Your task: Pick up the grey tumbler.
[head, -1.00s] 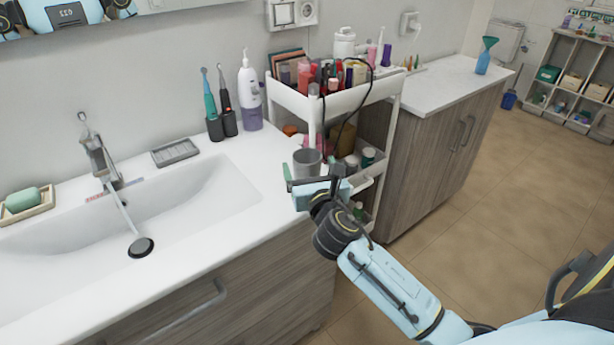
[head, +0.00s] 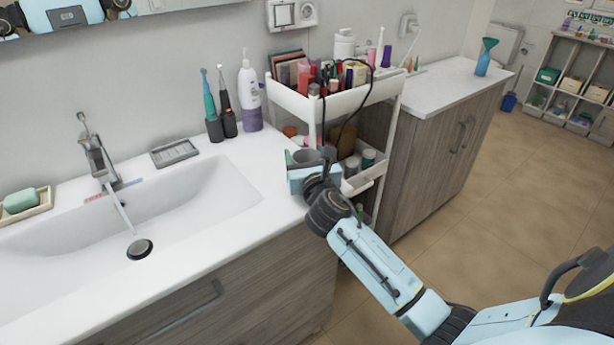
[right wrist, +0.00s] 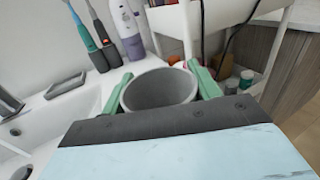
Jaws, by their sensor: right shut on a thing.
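The grey tumbler (head: 306,156) stands upright at the right end of the white sink counter, beside the cart. In the head view only its upper part shows behind my right gripper (head: 303,163). In the right wrist view the tumbler's open mouth (right wrist: 160,88) faces up and looks empty. The green fingers of my right gripper (right wrist: 160,92) lie on both sides of the tumbler and are shut on it. The tumbler's base is hidden, so I cannot tell if it touches the counter. My left gripper is not in view.
The white cart (head: 335,106) with cosmetics and a hanging black cable stands close behind the tumbler. Electric toothbrushes (head: 220,120) and a white and purple bottle (head: 249,95) stand by the wall. The sink (head: 190,205) is to the left.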

